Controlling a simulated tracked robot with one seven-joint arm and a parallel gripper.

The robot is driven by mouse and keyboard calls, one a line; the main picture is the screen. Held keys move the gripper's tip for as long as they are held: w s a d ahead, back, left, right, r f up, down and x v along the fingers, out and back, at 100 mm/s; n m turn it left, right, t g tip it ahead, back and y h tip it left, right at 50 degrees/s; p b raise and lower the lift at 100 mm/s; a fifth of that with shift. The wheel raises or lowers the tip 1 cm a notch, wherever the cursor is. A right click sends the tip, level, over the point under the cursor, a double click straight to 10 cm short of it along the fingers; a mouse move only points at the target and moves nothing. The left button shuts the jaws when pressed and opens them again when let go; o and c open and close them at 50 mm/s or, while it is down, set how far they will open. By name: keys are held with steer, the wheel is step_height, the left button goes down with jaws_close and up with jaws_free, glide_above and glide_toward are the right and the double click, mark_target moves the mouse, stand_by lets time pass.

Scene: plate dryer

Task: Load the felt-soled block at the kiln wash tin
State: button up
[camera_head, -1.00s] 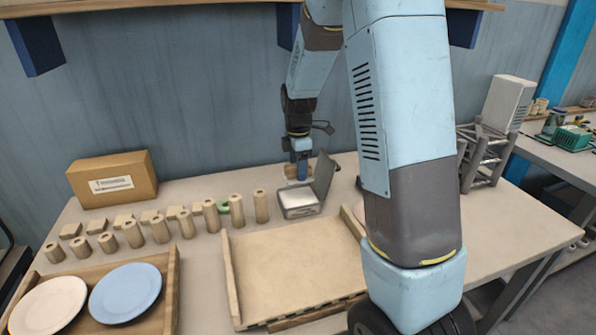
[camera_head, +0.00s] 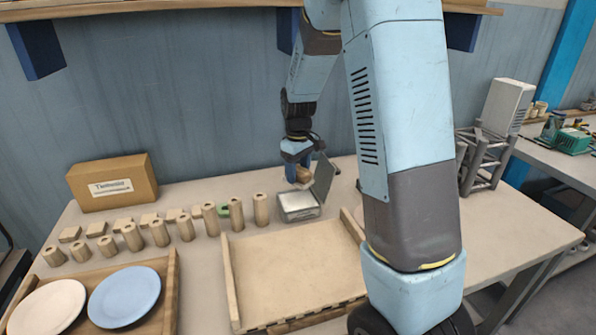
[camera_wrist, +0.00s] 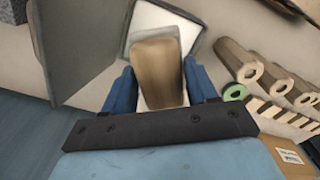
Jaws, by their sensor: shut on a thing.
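My gripper (camera_head: 296,168) is shut on a tan wooden block (camera_head: 304,175) and holds it just behind and above an open tin. In the wrist view the block (camera_wrist: 158,72) sits between the two blue fingers, in front of the tin's opening. The tin (camera_head: 299,208) stands on the table with its hinged grey lid (camera_head: 324,178) raised on the right side, and a pale layer shows inside. In the wrist view the tin's rim (camera_wrist: 128,40) shows around the block, with the lid at the left (camera_wrist: 70,45). The block's underside is hidden.
A wooden tray (camera_head: 295,265) lies in front of the tin. Several wooden cylinders (camera_head: 209,217) and low blocks stand in rows at its left, with a green ring (camera_head: 224,210) among them. A cardboard box (camera_head: 112,183), a pink plate (camera_head: 48,308) and a blue plate (camera_head: 125,296) are farther left.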

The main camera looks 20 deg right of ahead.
steer(key=m, duration=1.1)
steer(key=shift+m, duration=0.4)
steer(key=m, duration=0.5)
steer(key=shift+m, duration=0.4)
steer(key=m, duration=0.6)
steer(key=shift+m, duration=0.3)
steer(key=shift+f, duration=3)
steer(key=shift+f, duration=0.45)
steer(key=shift+r, duration=3.5)
steer(key=shift+f, duration=0.1)
